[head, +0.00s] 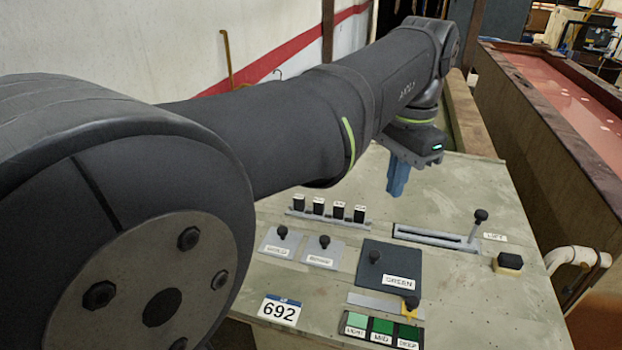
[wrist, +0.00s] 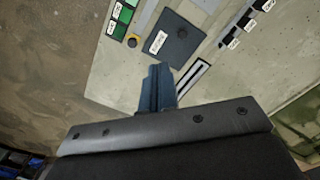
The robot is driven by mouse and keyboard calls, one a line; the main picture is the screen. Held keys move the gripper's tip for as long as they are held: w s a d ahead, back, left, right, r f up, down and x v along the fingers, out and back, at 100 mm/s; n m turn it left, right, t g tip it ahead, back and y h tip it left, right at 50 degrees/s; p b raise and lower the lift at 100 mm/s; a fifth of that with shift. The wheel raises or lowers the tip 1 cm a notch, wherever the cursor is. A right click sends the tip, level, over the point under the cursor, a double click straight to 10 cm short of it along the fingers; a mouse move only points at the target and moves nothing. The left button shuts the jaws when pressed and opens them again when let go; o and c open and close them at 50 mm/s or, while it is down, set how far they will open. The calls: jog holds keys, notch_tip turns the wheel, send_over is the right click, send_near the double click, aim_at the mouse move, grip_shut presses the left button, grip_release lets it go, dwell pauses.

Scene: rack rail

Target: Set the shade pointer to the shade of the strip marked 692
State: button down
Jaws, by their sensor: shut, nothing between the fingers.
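A white card marked 692 (head: 279,311) with a blue top edge lies on the panel's front left. The shade pointer (head: 409,307), a yellow block with a dark knob, sits at the right end of a pale rail, beside the deep green patch (head: 408,331). The mid patch (head: 382,326) and light patch (head: 357,321) lie to its left. In the wrist view the pointer (wrist: 132,41) shows beside the end patch. My gripper (head: 397,190) has blue fingers, shut and empty, above the panel's back part, well apart from the pointer. It also shows in the wrist view (wrist: 157,70).
A dark plate labelled GREEN (head: 402,262) with a knob stands behind the pointer rail. Two knobbed plates (head: 280,243) and a row of several black blocks (head: 338,210) lie left of it. A slotted lever (head: 478,222) and a black-topped button (head: 509,262) are at right.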

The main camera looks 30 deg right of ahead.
aim_at(411, 305)
jog(key=s+d+f+m+t+y, duration=0.1)
jog(key=s+d+f+m+y, duration=0.25)
jog(key=s+d+f, duration=0.85)
jog(key=shift+h, duration=0.35)
jog(key=x, duration=1)
jog(key=shift+w+a+r, duration=0.1)
jog(key=shift+w+a, duration=0.2)
jog(key=shift+a, duration=0.4)
jog(key=shift+w+a, duration=0.2)
jog(key=shift+a, duration=0.4)
jog(key=shift+w+a, duration=0.2)
jog(key=shift+a, duration=0.4)
